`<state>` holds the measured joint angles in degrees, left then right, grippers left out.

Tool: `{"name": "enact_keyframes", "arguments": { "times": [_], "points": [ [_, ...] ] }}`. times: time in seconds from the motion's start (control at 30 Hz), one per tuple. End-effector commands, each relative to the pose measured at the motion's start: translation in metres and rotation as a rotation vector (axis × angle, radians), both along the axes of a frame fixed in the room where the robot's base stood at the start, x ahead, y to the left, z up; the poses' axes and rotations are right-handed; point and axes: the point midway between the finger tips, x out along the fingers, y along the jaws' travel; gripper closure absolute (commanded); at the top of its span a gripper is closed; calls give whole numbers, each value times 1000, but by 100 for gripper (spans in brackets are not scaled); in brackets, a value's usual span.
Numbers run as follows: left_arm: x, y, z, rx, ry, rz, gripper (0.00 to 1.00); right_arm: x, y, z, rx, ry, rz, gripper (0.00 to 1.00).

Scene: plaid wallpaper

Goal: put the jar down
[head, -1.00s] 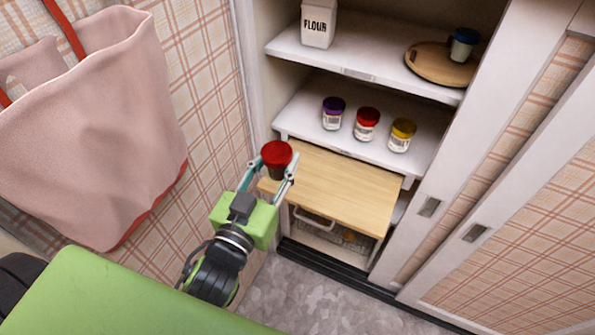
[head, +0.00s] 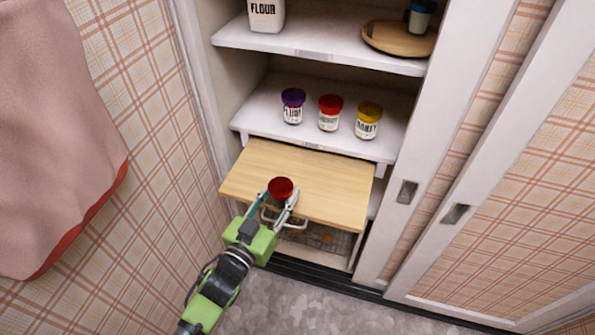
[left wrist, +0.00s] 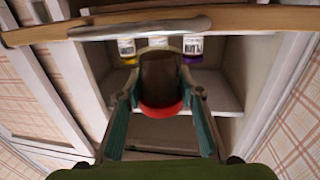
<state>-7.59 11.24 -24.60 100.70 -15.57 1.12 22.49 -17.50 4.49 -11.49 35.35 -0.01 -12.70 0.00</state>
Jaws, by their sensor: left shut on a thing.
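The jar (head: 281,187), dark with a red lid, is upright between the fingers of my left gripper (head: 279,197), which is shut on it. In the head view it appears at the front edge of the pull-out wooden board (head: 320,178). The left wrist view looks upside down: the jar's dark body (left wrist: 165,75) is between the two fingers, with its red lid lowest in the picture. The board's edge (left wrist: 255,18) crosses the top there, close to the jar's base. I cannot tell whether they touch. My right gripper is not in view.
Purple-lidded (head: 292,106), red-lidded (head: 330,112) and yellow-lidded (head: 368,120) jars stand on the shelf above the board. A flour container (head: 266,15) and a round wooden tray (head: 385,40) are higher up. The board's top is clear. A wire basket (head: 320,238) is below it.

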Motion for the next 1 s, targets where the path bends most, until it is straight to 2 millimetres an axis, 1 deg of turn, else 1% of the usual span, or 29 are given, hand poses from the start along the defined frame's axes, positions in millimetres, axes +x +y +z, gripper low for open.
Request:
{"name": "enact_keyframes", "arguments": {
  "times": [0.03,0.1,0.2,0.37,0.6,0.63,0.7,1.0],
  "points": [
    [13,-6,3,-1,-5,0,92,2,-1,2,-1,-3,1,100],
    [26,-13,3,-1,-5,0,92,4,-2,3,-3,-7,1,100],
    [39,-19,2,-1,-3,1,92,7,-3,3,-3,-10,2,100],
    [48,-24,1,-1,-3,0,92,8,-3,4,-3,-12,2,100],
    [84,-42,2,0,-3,0,92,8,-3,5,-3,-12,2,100],
    [81,-41,-6,0,3,1,92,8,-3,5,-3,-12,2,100],
    [81,-40,-13,0,1,1,92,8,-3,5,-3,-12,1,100],
    [80,-40,-15,-1,-2,0,92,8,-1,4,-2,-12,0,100]
  ]
}}
